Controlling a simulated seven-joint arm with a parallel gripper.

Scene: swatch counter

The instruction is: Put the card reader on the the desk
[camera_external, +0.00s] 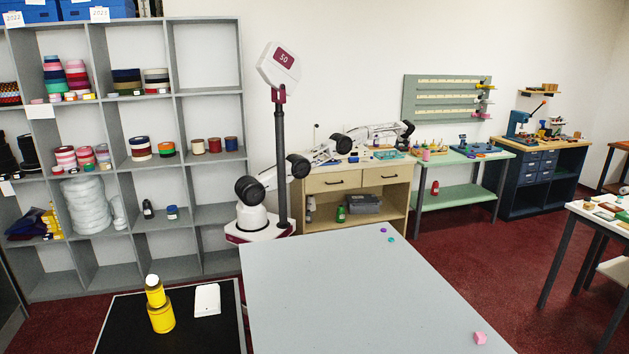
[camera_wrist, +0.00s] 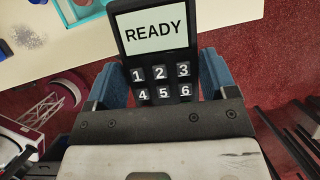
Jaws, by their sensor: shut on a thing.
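My gripper (camera_wrist: 160,72) is shut on the card reader (camera_wrist: 155,88), with a blue finger on each side of it. The reader is dark, with a light screen saying READY and white-numbered keys; its lower part is hidden behind the gripper body. In the external view my arm reaches right over the wooden desk with drawers (camera_external: 333,183), and the reader cannot be made out there. In the wrist view a pale desktop (camera_wrist: 50,62) lies below at upper left, with red floor beside it. A wide grey table (camera_external: 320,290) stands in the foreground.
The grey table is mostly bare, with a pink block (camera_external: 480,338) and small discs (camera_external: 387,235) near its edges. Small items cover the wooden desk's top. A green bench (camera_external: 465,155) stands to its right. A grey shelf unit (camera_external: 180,205) stands left.

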